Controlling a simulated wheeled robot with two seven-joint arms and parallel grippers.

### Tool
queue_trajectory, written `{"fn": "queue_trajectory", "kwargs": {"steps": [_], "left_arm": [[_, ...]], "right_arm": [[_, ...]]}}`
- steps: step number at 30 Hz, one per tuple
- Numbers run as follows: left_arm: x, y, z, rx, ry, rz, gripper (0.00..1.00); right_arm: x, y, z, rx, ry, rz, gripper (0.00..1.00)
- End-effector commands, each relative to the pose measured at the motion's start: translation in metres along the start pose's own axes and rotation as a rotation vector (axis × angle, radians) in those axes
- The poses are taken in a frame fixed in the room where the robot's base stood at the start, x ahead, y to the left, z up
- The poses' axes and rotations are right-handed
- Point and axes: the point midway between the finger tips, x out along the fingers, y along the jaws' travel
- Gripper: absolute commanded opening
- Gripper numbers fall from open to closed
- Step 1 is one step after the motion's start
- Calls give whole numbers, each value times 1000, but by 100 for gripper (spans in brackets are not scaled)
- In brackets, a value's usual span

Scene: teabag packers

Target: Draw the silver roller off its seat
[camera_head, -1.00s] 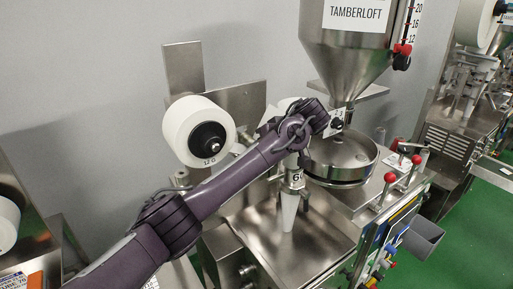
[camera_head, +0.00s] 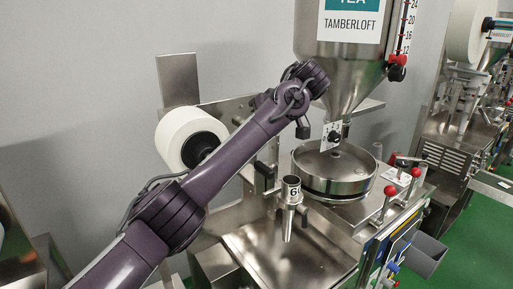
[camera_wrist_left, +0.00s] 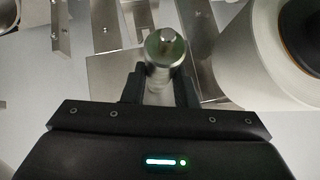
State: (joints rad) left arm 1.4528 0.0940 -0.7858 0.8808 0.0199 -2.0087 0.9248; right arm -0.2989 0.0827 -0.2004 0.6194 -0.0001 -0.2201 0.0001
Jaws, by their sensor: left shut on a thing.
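The silver roller (camera_wrist_left: 165,48) shows end-on in the left wrist view, a short shiny cylinder with a small stub on its end. My left gripper (camera_wrist_left: 159,88) is shut on it, with one dark finger on each side. In the head view my left arm reaches over the machine beside the hopper, and its wrist hides the jaws and the roller. The roller's seat is not clearly visible, so I cannot tell whether the roller touches it. My right gripper is out of view.
A white paper reel (camera_head: 180,133) stands left of my forearm and fills the right of the wrist view (camera_wrist_left: 250,60). The steel hopper (camera_head: 345,70) is close right of my wrist. Below are a round steel drum (camera_head: 335,170) and the tube marked 6 (camera_head: 291,190).

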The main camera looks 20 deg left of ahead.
Motion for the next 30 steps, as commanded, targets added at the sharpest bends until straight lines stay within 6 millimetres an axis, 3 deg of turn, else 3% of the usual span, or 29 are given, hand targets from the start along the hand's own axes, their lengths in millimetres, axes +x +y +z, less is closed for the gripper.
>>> {"fn": "queue_trajectory", "kwargs": {"steps": [1, 7, 9, 12, 19, 30], "left_arm": [[-15, -5, -14, -2, 2, 3, 0], [-39, -14, -38, 1, 2, 2, 0], [-41, -14, -40, -1, 3, 3, 0], [-52, -18, -50, -1, 2, 3, 0], [-68, -25, -66, 0, 2, 3, 0], [-71, -26, -69, 2, 2, 2, 0]], "right_arm": [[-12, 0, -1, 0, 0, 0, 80], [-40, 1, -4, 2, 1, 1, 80], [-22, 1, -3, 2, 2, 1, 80], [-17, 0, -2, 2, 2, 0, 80], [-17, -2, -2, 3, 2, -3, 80], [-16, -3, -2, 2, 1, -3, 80]]}}
